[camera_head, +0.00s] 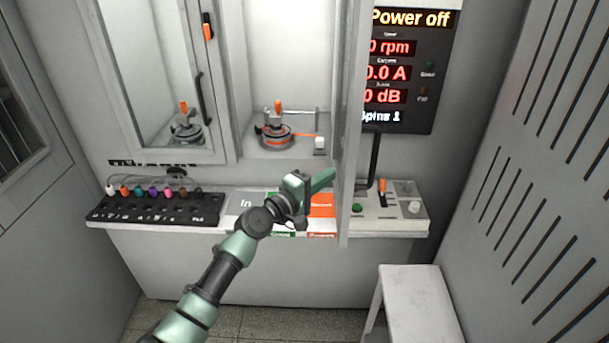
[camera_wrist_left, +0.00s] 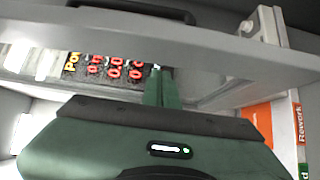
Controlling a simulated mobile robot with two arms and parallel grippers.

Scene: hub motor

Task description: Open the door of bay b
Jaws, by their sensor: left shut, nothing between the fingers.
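The right-hand bay's door (camera_head: 349,120) stands swung out, seen nearly edge-on, with its dark handle (camera_head: 374,165) on the far right side. In the left wrist view the door's grey frame (camera_wrist_left: 220,52) crosses the picture. My left gripper (camera_head: 328,178) is shut and empty, its green fingers pointing right at the door's inner side, close to it; I cannot tell whether they touch. The fingers (camera_wrist_left: 161,82) also show in the wrist view. The left-hand bay's glazed door (camera_head: 150,80) is closed, with a dark handle (camera_head: 201,100). I cannot read a bay letter. My right gripper is out of view.
Inside the open bay stands a hub motor (camera_head: 275,136) with orange parts. The ledge below carries a dark connector rack (camera_head: 150,212), bin labels and a control panel (camera_head: 398,212). The display (camera_head: 410,75) reads "Power off". A white stool (camera_head: 415,285) stands lower right.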

